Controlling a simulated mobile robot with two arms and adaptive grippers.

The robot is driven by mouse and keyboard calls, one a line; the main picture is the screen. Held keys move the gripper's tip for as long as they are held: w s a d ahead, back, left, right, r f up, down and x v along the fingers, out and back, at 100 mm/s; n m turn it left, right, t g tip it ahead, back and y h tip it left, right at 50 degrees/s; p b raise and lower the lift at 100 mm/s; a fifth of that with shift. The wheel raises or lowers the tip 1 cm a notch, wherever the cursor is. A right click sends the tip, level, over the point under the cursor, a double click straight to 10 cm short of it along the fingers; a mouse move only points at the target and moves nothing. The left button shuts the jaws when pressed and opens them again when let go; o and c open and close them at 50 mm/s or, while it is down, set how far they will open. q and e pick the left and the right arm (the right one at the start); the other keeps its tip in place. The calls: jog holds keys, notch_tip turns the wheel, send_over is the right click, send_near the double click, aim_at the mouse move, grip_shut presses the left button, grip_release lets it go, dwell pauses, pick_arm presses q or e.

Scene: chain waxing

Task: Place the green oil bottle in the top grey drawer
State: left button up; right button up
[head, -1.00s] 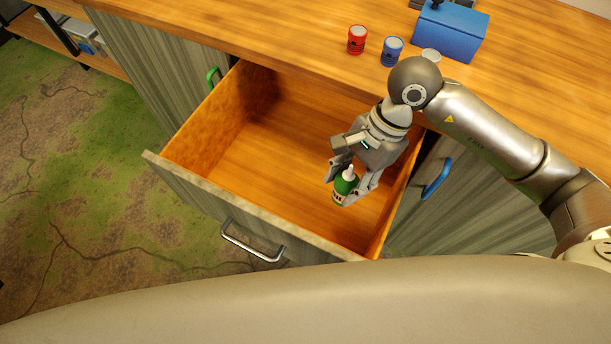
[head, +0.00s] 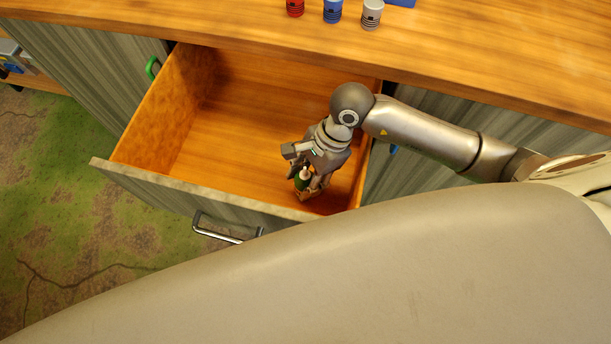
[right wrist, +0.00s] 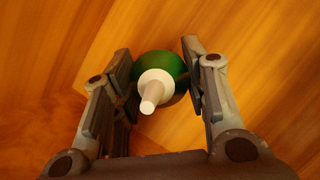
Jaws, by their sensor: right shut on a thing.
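The green oil bottle (head: 302,181) has a white nozzle and is upright or nearly so inside the open grey drawer (head: 150,181), near its front right corner. My right gripper (head: 306,185) reaches down into the drawer and is shut on the bottle. In the right wrist view the bottle (right wrist: 172,66) sits between the two fingers (right wrist: 160,80), with the wooden drawer floor behind it. I cannot tell whether the bottle's base touches the floor. My left gripper is not in view.
A red can (head: 295,8), a blue can (head: 332,11) and a grey can (head: 371,14) stand on the wooden worktop (head: 470,60). The drawer's left and middle floor is bare. A green handle (head: 152,67) is on the cabinet at the left.

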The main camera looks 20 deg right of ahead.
jog(key=shift+f, duration=0.4)
jog(key=o, duration=1.1)
jog(key=shift+f, duration=0.1)
jog(key=shift+c, duration=0.2)
jog(key=v, duration=1.2)
